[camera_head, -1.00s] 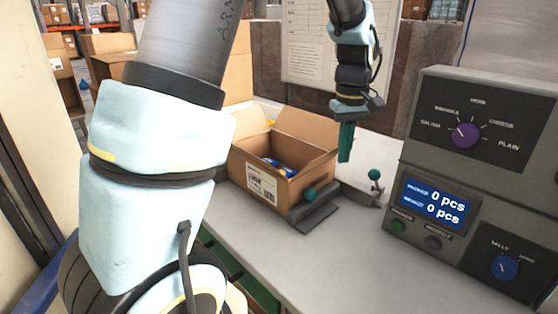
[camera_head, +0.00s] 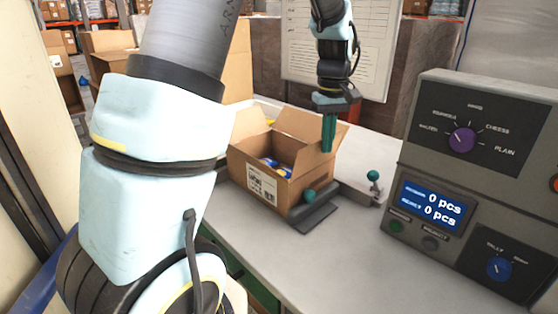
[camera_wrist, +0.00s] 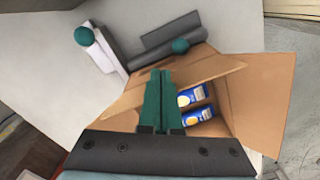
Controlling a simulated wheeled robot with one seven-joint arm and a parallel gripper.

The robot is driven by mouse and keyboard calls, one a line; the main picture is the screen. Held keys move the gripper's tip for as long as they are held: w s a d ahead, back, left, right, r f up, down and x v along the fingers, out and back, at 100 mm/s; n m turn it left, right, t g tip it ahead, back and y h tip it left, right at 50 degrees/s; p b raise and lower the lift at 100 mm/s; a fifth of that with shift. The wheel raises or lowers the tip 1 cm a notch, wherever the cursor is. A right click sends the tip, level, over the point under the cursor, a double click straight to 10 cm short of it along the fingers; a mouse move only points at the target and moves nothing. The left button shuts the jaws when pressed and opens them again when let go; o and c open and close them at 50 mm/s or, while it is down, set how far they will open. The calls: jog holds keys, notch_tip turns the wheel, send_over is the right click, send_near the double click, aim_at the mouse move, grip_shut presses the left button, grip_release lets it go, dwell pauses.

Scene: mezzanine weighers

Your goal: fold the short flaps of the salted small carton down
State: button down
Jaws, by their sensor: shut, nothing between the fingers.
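The small carton (camera_head: 248,172) stands open on the bench, with a white printed label on its near side. Blue and yellow packs (camera_head: 275,166) lie inside it, and they also show in the wrist view (camera_wrist: 195,103). Its flaps stand up and outward, including the right-hand flap (camera_head: 317,165) and one at the left back (camera_head: 248,120). My gripper (camera_head: 328,148) is shut and empty, pointing down at the carton's right side. In the wrist view, its green fingers (camera_wrist: 160,103) overlap a raised flap (camera_wrist: 205,72); I cannot tell whether they touch it.
A dark clamp with a green knob (camera_head: 309,196) sits against the carton's near right corner. Another green-knobbed fitting (camera_head: 372,177) stands to its right. A grey control box (camera_head: 470,150) with dials and a display fills the right. The bench front (camera_head: 290,255) is clear.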

jog(key=w+a, duration=0.1)
jog(key=w+a+p, duration=0.1)
jog(key=w, duration=0.1)
jog(key=shift+w+a+r, duration=0.15)
jog(key=shift+a+r, duration=0.2)
jog(key=shift+w, duration=0.1)
jog(key=shift+w+a+f, duration=0.3)
jog(key=shift+w+a, duration=0.25)
jog(key=shift+w, duration=0.1)
jog(key=shift+w+a+f, duration=0.25)
jog(key=shift+w+a, duration=0.25)
jog(key=shift+w, duration=0.1)
jog(key=shift+w+a+f, duration=0.75)
jog(key=shift+w+f, duration=0.2)
jog(key=shift+f, duration=0.1)
